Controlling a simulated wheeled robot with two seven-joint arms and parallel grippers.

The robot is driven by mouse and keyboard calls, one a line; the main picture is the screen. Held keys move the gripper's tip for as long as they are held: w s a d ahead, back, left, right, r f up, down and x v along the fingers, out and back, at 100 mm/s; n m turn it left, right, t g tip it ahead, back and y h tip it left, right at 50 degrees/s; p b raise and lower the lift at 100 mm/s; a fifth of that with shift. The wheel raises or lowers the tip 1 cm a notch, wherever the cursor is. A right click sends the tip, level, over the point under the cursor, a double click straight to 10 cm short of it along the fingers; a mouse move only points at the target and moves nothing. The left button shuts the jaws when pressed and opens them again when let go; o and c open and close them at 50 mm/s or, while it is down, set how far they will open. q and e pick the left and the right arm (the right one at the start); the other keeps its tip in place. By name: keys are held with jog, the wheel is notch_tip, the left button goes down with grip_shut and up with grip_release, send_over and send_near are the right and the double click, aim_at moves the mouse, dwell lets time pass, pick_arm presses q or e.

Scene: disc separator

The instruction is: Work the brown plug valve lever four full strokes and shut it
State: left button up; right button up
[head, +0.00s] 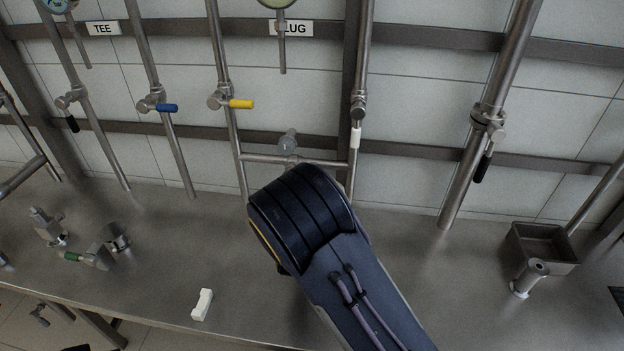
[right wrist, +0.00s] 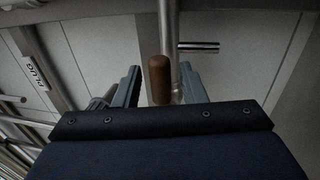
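The brown lever grip (right wrist: 158,78) shows in the right wrist view, upright between the two fingers of my right gripper (right wrist: 158,88). The fingers are apart, with a visible gap on each side of the grip. A steel pipe runs up behind it. The PLUG label (right wrist: 38,74) is at the left of that view; it also shows in the head view (head: 294,28), partly covered by a gauge stem. In the head view my right arm hides the brown lever and the gripper's fingertips. My left gripper is not in view.
Nearby pipes carry a yellow lever (head: 241,104), a blue lever (head: 167,108), a white lever (head: 355,138) and a black lever (head: 482,168). On the steel bench (head: 150,265) are a white block (head: 202,305), loose fittings at left and a tray (head: 548,262) at right.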

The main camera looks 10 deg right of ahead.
jog(key=b+v, duration=0.1)
jog(key=v, duration=0.7)
jog(key=shift+o, duration=0.2)
